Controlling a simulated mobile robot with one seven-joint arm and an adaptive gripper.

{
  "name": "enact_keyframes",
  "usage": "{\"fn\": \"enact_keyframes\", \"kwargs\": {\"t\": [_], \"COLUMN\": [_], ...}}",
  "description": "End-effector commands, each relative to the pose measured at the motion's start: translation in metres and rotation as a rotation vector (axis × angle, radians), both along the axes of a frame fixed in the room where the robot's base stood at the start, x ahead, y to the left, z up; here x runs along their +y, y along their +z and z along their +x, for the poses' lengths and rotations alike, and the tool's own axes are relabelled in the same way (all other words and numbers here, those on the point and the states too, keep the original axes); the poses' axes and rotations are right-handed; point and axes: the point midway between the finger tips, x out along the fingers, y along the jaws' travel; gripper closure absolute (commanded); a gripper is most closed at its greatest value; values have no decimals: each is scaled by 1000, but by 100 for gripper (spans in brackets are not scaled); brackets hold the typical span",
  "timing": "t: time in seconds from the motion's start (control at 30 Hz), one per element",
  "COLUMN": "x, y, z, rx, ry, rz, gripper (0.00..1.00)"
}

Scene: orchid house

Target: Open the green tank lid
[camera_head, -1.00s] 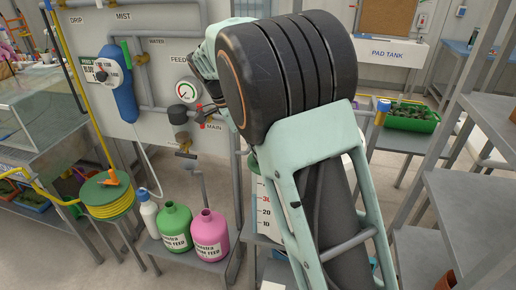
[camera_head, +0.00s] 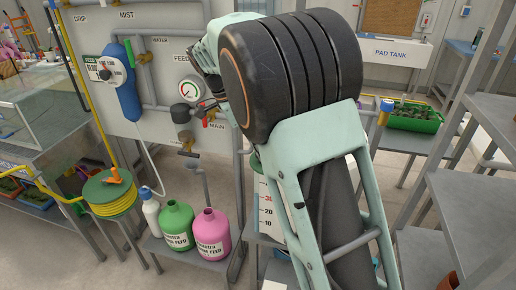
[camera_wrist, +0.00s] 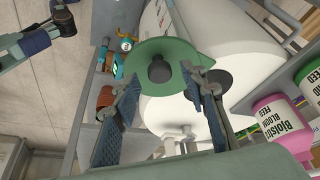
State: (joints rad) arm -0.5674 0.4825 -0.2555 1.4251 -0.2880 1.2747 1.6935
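The green tank lid (camera_wrist: 148,51) is round with a dark knob at its middle. It shows in the wrist view on top of a white tank (camera_wrist: 190,112). My gripper (camera_wrist: 163,83) is open, with one blue-padded finger on each side of the knob. The fingertips are near the lid's rim; I cannot tell whether they touch it. In the head view my arm hides the gripper and most of the tank. Only the tank's white side with a numbered scale (camera_head: 265,212) shows there, with a bit of green above it.
A green feed bottle (camera_head: 174,228) and a pink feed bottle (camera_head: 211,237) stand on a low shelf left of the tank. A panel with pipes, a gauge (camera_head: 188,91) and valves rises behind. Grey shelving (camera_head: 470,205) stands close on the right.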

Motion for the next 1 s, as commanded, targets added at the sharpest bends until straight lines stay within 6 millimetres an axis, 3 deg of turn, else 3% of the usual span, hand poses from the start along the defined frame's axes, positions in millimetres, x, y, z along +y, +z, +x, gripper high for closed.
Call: {"fn": "enact_keyframes", "kwargs": {"t": [0.3,0.5,1.0], "x": [26,36,38], "y": [64,90,99], "z": [-7,-10,-12], "rx": [-6,-3,-2], "ry": [3,2,-1], "rz": [3,2,1], "gripper": [60,60,60]}}
